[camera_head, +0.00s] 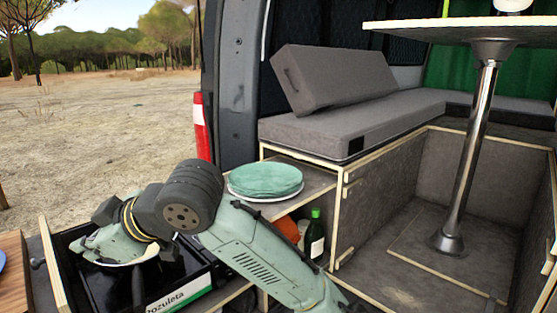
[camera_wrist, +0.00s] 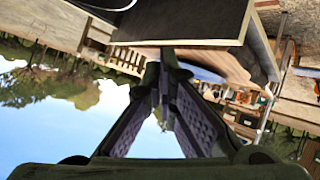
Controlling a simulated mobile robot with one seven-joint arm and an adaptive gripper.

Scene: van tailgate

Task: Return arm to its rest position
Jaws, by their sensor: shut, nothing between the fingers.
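My arm (camera_head: 265,258) is bent in the head view. In the head view the gripper is mostly hidden by the wrist and hard to make out against the dark crate.
A stack of green plates (camera_head: 265,179) stands on the wooden shelf close to my elbow. A green bottle (camera_head: 314,236) stands below it. A grey bench (camera_head: 350,124) and a table post (camera_head: 470,150) are to the right. Open ground lies at the far left.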

